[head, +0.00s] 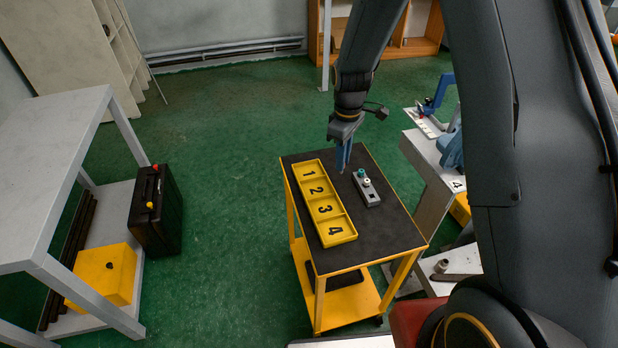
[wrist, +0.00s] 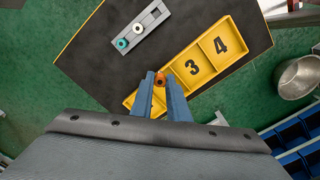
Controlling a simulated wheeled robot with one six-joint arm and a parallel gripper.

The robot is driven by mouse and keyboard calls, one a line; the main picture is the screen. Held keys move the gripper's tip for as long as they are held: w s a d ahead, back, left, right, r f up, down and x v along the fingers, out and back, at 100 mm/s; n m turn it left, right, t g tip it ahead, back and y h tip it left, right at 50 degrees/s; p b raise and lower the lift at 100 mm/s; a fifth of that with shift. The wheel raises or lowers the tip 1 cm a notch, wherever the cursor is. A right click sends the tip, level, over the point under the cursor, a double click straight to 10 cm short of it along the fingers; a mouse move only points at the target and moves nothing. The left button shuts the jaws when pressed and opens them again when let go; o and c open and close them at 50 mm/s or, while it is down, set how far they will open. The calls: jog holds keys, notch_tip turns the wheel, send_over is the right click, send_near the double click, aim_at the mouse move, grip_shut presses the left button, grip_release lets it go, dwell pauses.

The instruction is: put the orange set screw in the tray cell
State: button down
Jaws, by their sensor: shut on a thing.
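The screw does not show clearly in the head view. The yellow tray (head: 328,218) has cells numbered 1 to 4. In the wrist view the tray (wrist: 207,56) shows cells 3 and 4 clearly. The fingers cover part of its lower-left cells. I cannot tell the screw's height above the tray.
A grey block (head: 371,195) with a teal piece (head: 361,173) and a white piece (head: 366,182) stands on the cart right of the tray. A grey bench (head: 432,160) with a blue vise stands close on the right. The black cart top (head: 357,250) is clear near the front.

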jog(key=w+a+r+n+b, duration=0.2)
jog(key=w+a+n+b, duration=0.65)
jog(key=n, duration=0.75)
jog(key=shift+n, duration=0.4)
jog(key=f+p, duration=0.1)
jog(key=f, duration=0.5)
jog(key=f+p, duration=0.1)
jog(key=f, duration=0.3)
jog(key=shift+w+a+f+p, duration=0.1)
jog(key=shift+w+a+p, duration=0.2)
jog(key=shift+w, duration=0.1)
jog(key=shift+f, duration=0.15)
jog(key=c, duration=1.7)
grip_release()
